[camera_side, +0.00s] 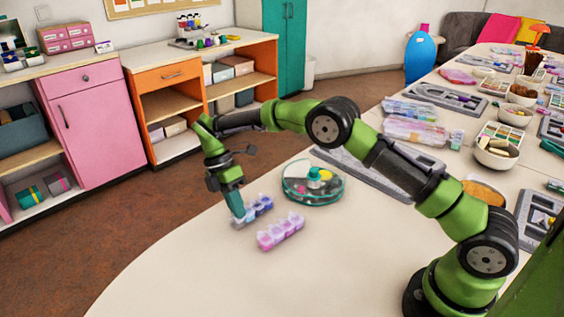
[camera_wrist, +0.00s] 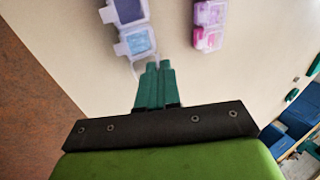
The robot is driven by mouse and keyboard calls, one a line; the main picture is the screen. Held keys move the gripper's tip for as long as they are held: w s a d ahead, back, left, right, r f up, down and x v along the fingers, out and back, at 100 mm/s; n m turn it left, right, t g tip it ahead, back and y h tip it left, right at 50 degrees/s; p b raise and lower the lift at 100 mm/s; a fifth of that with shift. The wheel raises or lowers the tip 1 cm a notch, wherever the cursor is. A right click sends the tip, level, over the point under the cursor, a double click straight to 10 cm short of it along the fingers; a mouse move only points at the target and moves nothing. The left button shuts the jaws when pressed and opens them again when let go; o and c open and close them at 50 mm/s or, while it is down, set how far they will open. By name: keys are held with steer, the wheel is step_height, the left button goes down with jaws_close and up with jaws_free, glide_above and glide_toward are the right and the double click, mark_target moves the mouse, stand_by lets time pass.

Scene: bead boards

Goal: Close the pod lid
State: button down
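A row of blue and purple translucent pods (camera_side: 260,207) lies on the table. Two of its pods show in the wrist view, a blue one (camera_wrist: 139,41) nearest my fingers. Pale translucent flaps stick out at the left of these pods; I cannot tell for sure which lids stand open. My gripper (camera_side: 238,217) points down at the near left end of the row, and its green fingers (camera_wrist: 158,66) sit side by side, shut, with nothing seen between them. The fingertips are close to the blue pod's near edge; contact cannot be told.
A pink and purple pod row (camera_side: 281,231) lies just right of the blue one. A round clear tray (camera_side: 313,190) with small items stands behind. Grey boards (camera_side: 365,172) lie further right. The table (camera_side: 200,275) is bare in front.

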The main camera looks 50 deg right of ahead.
steer(key=shift+w+f+g, duration=0.1)
steer(key=shift+w+g, duration=0.05)
steer(key=shift+g, duration=0.35)
stand_by(0.3)
steer(key=c, duration=1.3)
jaws_free()
steer(key=r, duration=0.3)
steer(key=shift+s+r, duration=0.25)
steer(key=shift+r, duration=0.15)
steer(key=s+d, duration=0.1)
steer(key=s, duration=0.4)
steer(key=s+d, duration=0.1)
steer(key=s, duration=0.4)
steer(key=s+d+r, duration=0.1)
steer(key=s, duration=0.4)
steer(key=shift+s+d+r, duration=0.1)
steer(key=shift+d, duration=0.15)
